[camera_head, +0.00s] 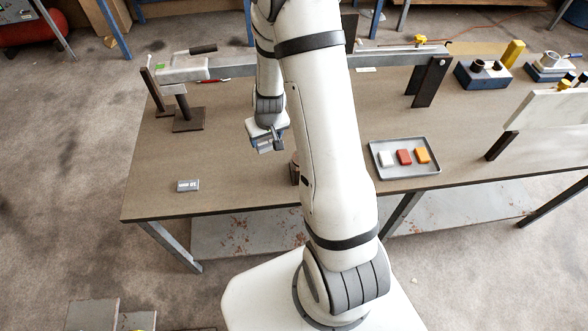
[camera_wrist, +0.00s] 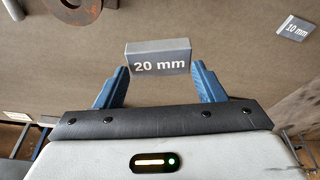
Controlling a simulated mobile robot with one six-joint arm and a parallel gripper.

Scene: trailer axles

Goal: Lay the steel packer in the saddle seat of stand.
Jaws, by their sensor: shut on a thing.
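A grey steel packer (camera_wrist: 159,60) marked "20 mm" sits between the blue fingertips in the wrist view. My gripper (camera_wrist: 160,72) is shut on it, with the label facing the camera. In the head view my gripper (camera_head: 268,145) hangs over the left half of the workbench, apart from the stand. A dark stand (camera_head: 188,118) with a flat base and upright post is behind and left of it, under the left end of a long beam (camera_head: 300,66). I cannot make out its saddle seat clearly. A second grey labelled block (camera_head: 188,185) lies at the front left; it also shows in the wrist view (camera_wrist: 296,28).
A grey tray (camera_head: 409,182) with white, red and orange blocks is right of my arm. A brown cylindrical thing (camera_head: 295,168) is partly hidden by my arm. Blue fixtures (camera_head: 483,76) stand at the back right. The bench (camera_head: 235,180) is clear between the loose block and my arm.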

